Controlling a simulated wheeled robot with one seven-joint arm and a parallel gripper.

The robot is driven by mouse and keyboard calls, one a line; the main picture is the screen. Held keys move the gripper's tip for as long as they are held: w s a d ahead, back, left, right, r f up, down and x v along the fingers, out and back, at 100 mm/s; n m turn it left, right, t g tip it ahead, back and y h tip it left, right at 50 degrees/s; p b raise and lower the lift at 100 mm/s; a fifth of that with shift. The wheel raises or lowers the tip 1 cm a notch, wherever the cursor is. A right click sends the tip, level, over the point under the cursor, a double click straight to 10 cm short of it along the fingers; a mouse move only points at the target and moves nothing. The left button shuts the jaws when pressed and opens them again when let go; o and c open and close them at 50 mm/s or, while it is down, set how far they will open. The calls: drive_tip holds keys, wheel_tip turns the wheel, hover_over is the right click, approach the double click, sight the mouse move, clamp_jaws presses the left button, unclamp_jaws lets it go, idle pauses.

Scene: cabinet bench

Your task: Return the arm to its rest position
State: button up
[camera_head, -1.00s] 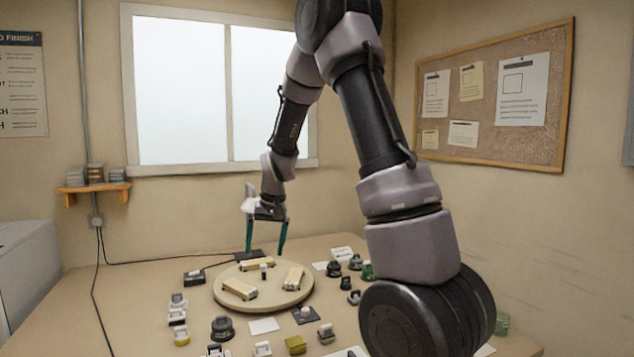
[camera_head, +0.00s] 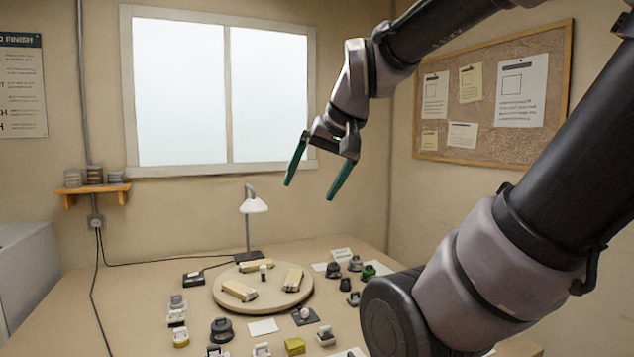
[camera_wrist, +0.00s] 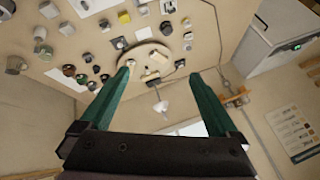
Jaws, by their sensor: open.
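My gripper (camera_head: 317,181) is open and empty, with its two green fingers spread apart. In the head view it hangs in the air well above the bench, in front of the window's right side. In the wrist view the same fingers (camera_wrist: 163,85) frame the bench from above, with nothing between them at close range. My arm comes in from the upper right and crosses the right part of the head view.
A round wooden board (camera_head: 225,297) with several wooden blocks lies on the bench (camera_head: 125,280). A white desk lamp (camera_head: 253,205) stands behind it. Several small dark and pale items surround the board. A small shelf (camera_head: 95,189) and a corkboard (camera_head: 550,95) are on the walls.

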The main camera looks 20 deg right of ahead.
drive_tip(key=shift+s+d+t, duration=0.1)
drive_tip(key=shift+s+t, duration=0.2)
drive_tip(key=shift+s, duration=0.55)
drive_tip(key=shift+c, duration=0.3)
idle(0.5)
